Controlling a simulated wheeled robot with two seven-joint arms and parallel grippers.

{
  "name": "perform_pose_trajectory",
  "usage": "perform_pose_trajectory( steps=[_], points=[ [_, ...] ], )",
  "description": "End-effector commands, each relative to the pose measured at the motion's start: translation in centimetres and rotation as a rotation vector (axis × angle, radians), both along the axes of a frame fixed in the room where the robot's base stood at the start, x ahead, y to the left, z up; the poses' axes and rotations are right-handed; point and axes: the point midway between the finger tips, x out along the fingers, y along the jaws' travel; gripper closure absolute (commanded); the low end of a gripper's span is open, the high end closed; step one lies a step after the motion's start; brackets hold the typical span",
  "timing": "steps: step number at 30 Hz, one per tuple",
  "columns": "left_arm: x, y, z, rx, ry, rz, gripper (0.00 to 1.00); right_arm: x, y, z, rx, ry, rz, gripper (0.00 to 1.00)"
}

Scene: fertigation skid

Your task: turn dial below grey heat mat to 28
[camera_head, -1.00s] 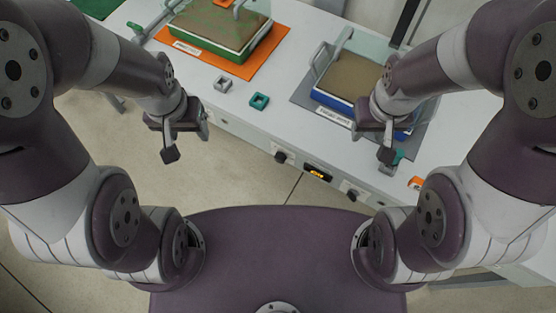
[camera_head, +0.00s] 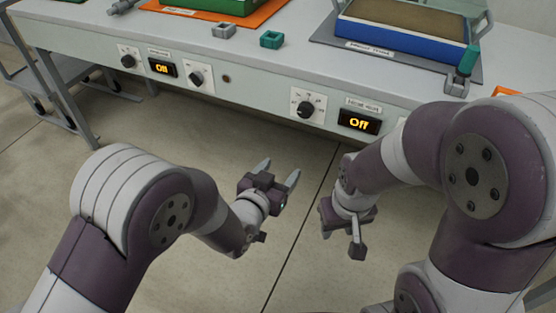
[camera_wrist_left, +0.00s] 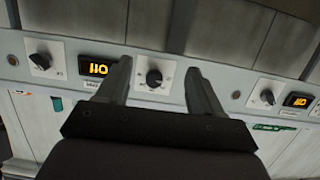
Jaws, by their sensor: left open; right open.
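The grey heat mat (camera_head: 322,28) lies on the bench at the right, under a blue-sided tray (camera_head: 395,40). On the bench front below it, a black dial (camera_head: 306,108) on a white scale plate sits left of a display (camera_head: 359,122) reading "Off". My left gripper (camera_head: 278,172) is open and empty, pointing towards the panel, below and short of this dial. In the left wrist view, which is upside down, the dial (camera_wrist_left: 154,77) appears between the fingers; another dial (camera_wrist_left: 40,61) lies beyond the display (camera_wrist_left: 97,68). My right gripper (camera_head: 345,232) is open and low, apart from the panel.
An orange mat (camera_head: 270,14) lies further left, with two dials (camera_head: 128,60) (camera_head: 196,78) and an "Off" display (camera_head: 162,68) below it. Grey (camera_head: 223,30) and teal (camera_head: 271,39) square pieces and a teal-handled lever (camera_head: 468,60) are on the bench. Open floor lies before the panel.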

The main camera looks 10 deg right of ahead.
Motion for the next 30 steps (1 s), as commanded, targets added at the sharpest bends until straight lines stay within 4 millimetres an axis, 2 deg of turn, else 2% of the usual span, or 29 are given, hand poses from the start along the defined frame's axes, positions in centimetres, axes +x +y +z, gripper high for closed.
perform_pose_trajectory(
  steps=[1,3,6,10,18,21,24,30],
  points=[
    [0.5,-0.3,2.1,-0.046,-0.067,0.003,0.34,0.1,0.0,0.6,0.0,-0.002,0.0,0.57],
    [1.0,-0.5,4.3,-0.102,-0.149,0.006,0.34,0.1,0.0,0.6,0.0,-0.002,0.0,0.57],
    [1.3,-0.6,5.6,-0.14,-0.205,0.008,0.34,0.1,0.0,0.4,0.0,-0.001,0.0,0.57],
    [2.9,-1.7,5.6,-0.146,-0.215,0.008,0.34,0.0,0.0,-0.4,0.0,0.0,0.0,0.57],
    [8.7,-5.6,5.5,-0.144,-0.214,0.009,0.34,0.0,0.0,-2.5,0.0,0.0,0.0,0.57],
    [10.2,-6.6,5.6,-0.144,-0.213,0.009,0.34,0.0,0.0,-2.9,0.0,0.0,0.0,0.57],
    [11.1,-7.2,5.7,-0.143,-0.212,0.009,0.34,0.0,0.0,-3.1,0.0,0.0,0.0,0.57],
    [11.6,-7.5,5.9,-0.142,-0.211,0.009,0.34,0.0,0.0,-3.2,0.0,0.0,0.0,0.57]
  ],
)
